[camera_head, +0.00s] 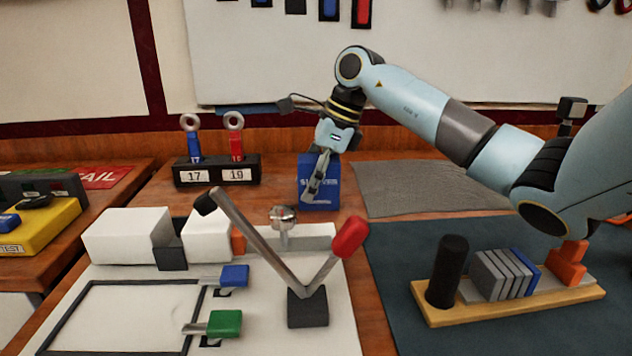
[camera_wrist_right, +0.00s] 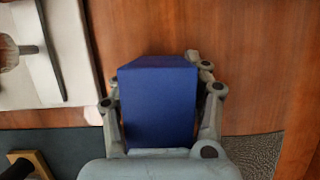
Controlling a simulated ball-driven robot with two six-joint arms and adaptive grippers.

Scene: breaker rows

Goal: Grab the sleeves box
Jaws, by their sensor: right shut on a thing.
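The sleeves box (camera_head: 319,201) is a small blue box with white lettering on its front, upright at the back of the wooden table. My right gripper (camera_head: 314,178) reaches down to it from above, with a finger across its front. In the right wrist view the blue box (camera_wrist_right: 158,105) sits between the two fingers of my right gripper (camera_wrist_right: 160,92), which is shut on it. Whether the box touches the table is hard to tell. My left gripper is not in view.
A black stand (camera_head: 217,171) with blue and red ring-topped tags is left of the box. A grey mat (camera_head: 430,188) lies to its right. In front are a white panel (camera_head: 130,275) with levers and a wooden rack (camera_head: 510,303) holding grey plates.

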